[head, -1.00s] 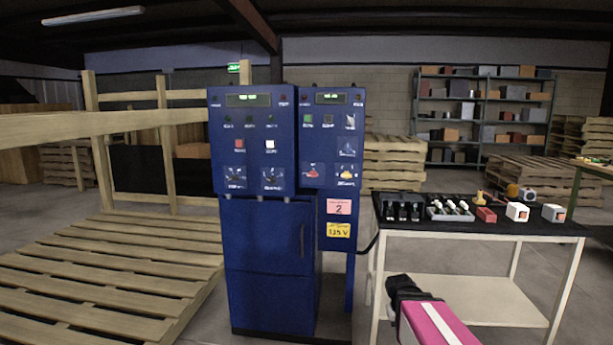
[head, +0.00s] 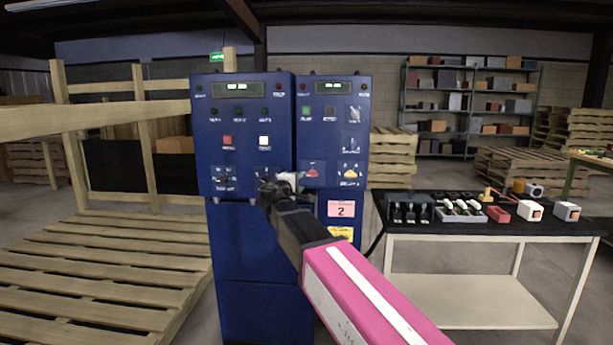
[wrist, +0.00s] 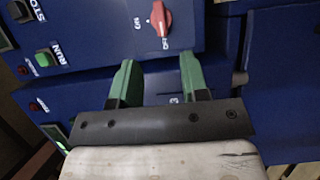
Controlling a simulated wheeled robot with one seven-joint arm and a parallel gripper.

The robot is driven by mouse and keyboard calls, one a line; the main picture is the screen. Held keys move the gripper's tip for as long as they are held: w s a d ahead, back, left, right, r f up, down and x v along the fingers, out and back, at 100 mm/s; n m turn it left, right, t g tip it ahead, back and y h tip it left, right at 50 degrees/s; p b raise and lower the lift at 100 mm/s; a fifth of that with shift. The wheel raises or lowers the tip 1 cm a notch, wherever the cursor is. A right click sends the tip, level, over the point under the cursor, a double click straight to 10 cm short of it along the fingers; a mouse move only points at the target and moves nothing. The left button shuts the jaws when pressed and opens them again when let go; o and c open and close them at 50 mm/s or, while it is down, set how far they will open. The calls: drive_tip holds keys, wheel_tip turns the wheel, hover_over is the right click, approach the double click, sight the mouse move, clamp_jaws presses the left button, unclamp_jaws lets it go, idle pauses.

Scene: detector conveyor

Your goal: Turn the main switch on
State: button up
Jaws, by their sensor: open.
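The main switch appears to be the red rotary knob (head: 313,171) low on the right-hand blue panel. It also shows in the wrist view as a red knob (wrist: 160,18) at the top, with small white lettering beside and below it. Which position it points to, I cannot tell surely. My gripper (head: 281,184) is in front of the panels, just left of and below the red knob in the head view. In the wrist view my gripper (wrist: 157,75) is open, with two green fingers apart and nothing between them. The knob lies beyond the fingertips, apart from them.
The left-hand blue panel (head: 239,120) has a display, buttons and selectors. Green RUN and dark STOP buttons (wrist: 42,59) sit near the knob. A table (head: 470,239) with several devices stands right. Pallets (head: 110,280) and a wooden rail (head: 95,115) are left.

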sight(311, 175)
drive_tip(key=x, duration=1)
drive_tip(key=shift+w+d, duration=0.2)
drive_tip(key=c, duration=0.6)
